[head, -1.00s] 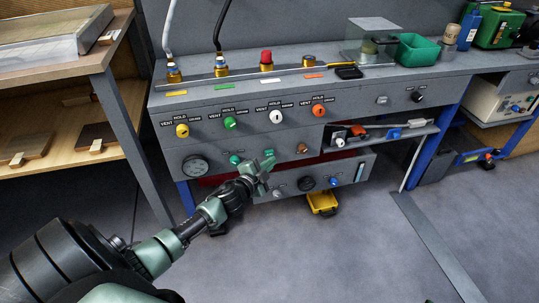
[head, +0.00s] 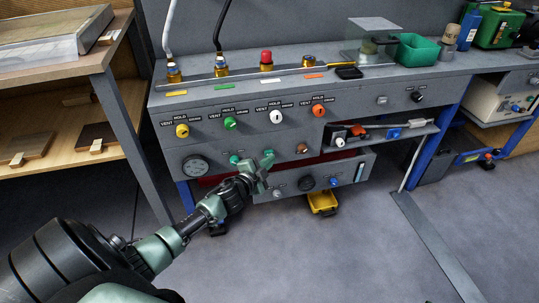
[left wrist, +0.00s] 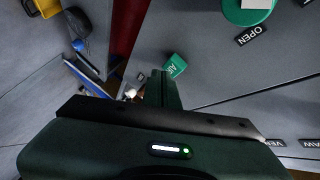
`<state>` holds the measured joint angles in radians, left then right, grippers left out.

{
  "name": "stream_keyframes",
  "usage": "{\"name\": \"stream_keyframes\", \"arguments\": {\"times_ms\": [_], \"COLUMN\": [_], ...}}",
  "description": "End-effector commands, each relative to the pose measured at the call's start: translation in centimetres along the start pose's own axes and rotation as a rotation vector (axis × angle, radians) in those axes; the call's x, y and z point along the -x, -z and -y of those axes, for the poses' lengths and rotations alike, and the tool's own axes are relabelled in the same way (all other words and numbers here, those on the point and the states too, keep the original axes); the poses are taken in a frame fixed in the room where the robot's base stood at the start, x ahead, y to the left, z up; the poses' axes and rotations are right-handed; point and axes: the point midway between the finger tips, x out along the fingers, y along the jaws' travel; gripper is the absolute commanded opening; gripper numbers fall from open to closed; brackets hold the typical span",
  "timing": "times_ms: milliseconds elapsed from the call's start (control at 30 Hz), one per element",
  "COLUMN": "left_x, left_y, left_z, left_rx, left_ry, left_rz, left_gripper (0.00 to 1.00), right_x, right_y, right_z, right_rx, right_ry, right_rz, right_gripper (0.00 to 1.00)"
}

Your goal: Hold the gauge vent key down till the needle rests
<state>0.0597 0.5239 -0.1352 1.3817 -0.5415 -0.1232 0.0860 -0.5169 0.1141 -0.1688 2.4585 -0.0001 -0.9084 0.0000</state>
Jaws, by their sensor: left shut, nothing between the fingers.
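A round gauge (head: 194,166) sits at the left of the bench's lower front panel; its needle is too small to read. A small green key (left wrist: 175,65) with partly readable white lettering stands out from the panel in the left wrist view. My left gripper (head: 266,163) is shut and empty in front of the panel, right of the gauge. In the left wrist view its closed fingers (left wrist: 163,84) end close beside the green key; I cannot tell whether they touch it. In the head view the gripper overlaps that area. My right gripper is out of view.
A green knob (left wrist: 248,8) lies near an OPEN label. Yellow (head: 182,131), green (head: 229,124), white (head: 276,117) and orange (head: 318,110) valve knobs line the upper panel. A yellow bin (head: 322,202) sits below the lower drawer-like box.

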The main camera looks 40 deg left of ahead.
Motion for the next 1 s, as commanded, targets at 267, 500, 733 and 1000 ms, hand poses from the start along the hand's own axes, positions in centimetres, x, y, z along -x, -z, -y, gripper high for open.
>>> {"name": "stream_keyframes", "arguments": {"times_ms": [267, 500, 733, 1000], "left_x": [-0.26, -0.46, -0.60, -0.59], "left_y": [-0.15, -0.33, -0.47, -0.47], "left_z": [0.20, 0.32, 0.43, 0.44], "left_rx": [-0.001, -0.001, -0.001, 0.000], "left_ry": [0.000, 0.000, 0.000, 0.000], "left_rz": [-0.001, 0.000, 0.000, 0.001], "left_gripper": [0.00, 0.00, 0.00, 0.00], "right_x": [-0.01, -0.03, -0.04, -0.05], "right_y": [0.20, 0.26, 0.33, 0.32], "right_z": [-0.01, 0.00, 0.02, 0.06], "right_rx": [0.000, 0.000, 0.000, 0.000], "right_ry": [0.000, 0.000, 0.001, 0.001], "right_rz": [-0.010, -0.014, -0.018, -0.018], "right_gripper": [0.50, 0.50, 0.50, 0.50]}}
